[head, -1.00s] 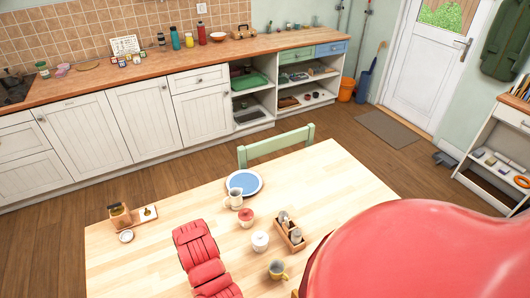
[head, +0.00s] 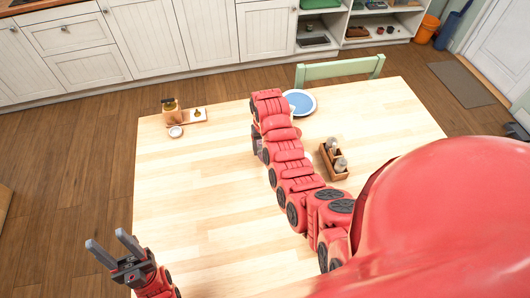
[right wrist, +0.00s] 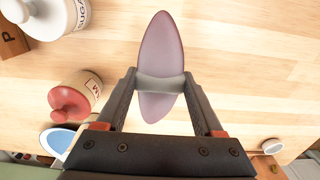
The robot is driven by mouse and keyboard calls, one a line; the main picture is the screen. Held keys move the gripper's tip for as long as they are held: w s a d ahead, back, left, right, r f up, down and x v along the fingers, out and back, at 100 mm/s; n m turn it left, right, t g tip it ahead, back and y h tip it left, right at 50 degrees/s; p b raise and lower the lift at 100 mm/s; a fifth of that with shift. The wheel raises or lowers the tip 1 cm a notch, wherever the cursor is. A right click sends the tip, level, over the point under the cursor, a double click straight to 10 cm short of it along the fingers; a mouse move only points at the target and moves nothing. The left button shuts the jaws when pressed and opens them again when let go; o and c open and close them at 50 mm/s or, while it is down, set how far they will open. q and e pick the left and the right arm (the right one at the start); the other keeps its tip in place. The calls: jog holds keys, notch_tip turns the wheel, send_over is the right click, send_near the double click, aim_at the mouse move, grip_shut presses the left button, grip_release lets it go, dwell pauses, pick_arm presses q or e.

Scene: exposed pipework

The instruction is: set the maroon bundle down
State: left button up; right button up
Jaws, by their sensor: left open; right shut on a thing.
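The maroon bundle (right wrist: 160,45) is a slim, pointed, mauve-maroon shape with a grey band around its middle. It shows in the right wrist view, over the pale wooden table (head: 205,215). My right gripper (right wrist: 160,86) is shut on it at the band, one finger on each side. I cannot tell whether the bundle touches the tabletop. In the head view the bundle is hidden, and only a grey bit of my right gripper (head: 257,143) shows beside my red arm. My left gripper (head: 107,239) is open and empty near the table's left edge.
The right wrist view shows a red-lidded jar (right wrist: 74,102) and a white sugar jar (right wrist: 50,16) left of the bundle. In the head view, a blue plate (head: 300,103), a wooden caddy (head: 334,160) and a small tray (head: 187,116) stand around. The table's left half is largely clear.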

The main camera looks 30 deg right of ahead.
jog(key=shift+w+d, duration=0.15)
jog(key=shift+f+p, duration=0.55)
jog(key=shift+f, duration=0.05)
jog(key=shift+f+p, duration=0.4)
jog(key=shift+f, duration=0.75)
jog(key=shift+f, duration=0.15)
jog(key=o, duration=1.4)
jog(key=shift+c, duration=0.2)
